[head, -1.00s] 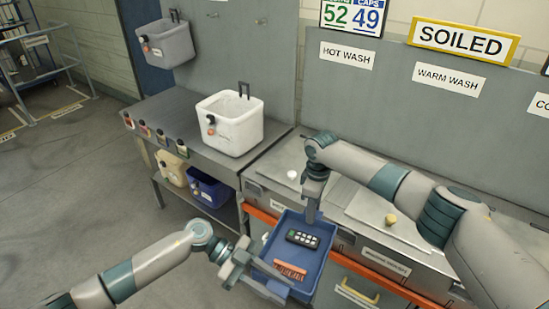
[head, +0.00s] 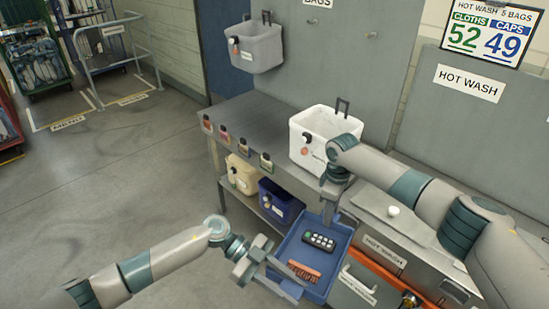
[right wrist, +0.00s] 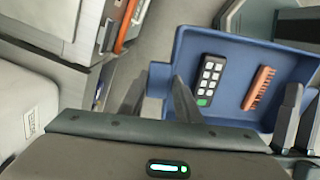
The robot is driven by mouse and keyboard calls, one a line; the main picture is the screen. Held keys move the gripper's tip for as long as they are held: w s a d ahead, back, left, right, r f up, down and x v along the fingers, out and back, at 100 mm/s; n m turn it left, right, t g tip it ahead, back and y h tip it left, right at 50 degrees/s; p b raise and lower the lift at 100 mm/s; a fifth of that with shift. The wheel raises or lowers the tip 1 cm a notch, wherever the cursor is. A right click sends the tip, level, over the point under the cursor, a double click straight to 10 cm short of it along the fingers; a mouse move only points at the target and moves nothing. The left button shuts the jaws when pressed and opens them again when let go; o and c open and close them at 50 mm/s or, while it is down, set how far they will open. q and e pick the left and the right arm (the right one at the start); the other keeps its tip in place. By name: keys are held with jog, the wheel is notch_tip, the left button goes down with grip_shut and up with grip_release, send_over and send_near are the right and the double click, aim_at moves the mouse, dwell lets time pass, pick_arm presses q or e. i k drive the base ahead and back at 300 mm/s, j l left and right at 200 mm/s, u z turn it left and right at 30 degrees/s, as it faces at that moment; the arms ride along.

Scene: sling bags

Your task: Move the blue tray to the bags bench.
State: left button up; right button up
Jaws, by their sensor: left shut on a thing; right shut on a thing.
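The blue tray (head: 312,265) is held up between my two grippers, in front of the bench and the wash counter. It carries a black remote with pale buttons (head: 319,241) and an orange-brown brush (head: 303,271). My left gripper (head: 268,268) is shut on the tray's near-left side. My right gripper (head: 331,210) is shut on its far side; the right wrist view shows its fingers (right wrist: 180,98) at the tray's edge (right wrist: 225,38). The bags bench (head: 248,117) is the grey table at the tray's upper left, holding a white bag bin (head: 318,142).
Several small coloured tags (head: 236,144) line the bench's front edge. A cream bin (head: 241,174) and a dark blue bin (head: 279,203) sit on its lower shelf. A grey bin (head: 257,47) hangs above. The bench top left of the white bin is bare. Open floor lies left.

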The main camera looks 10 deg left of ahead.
aim_at(271, 129)
jog(key=i+j, duration=0.15)
jog(key=j, duration=0.2)
jog(key=i+j+u, duration=0.15)
jog(key=j, duration=0.15)
jog(key=i+j, duration=0.15)
jog(key=j, duration=0.2)
jog(key=i+j, duration=0.65)
jog(key=i+j+z, duration=0.25)
jog(key=i, duration=0.25)
jog(key=i+j+z, duration=0.2)
jog(key=i, duration=0.35)
jog(key=i+j+z, duration=0.25)
jog(key=i, duration=0.25)
jog(key=j, duration=0.1)
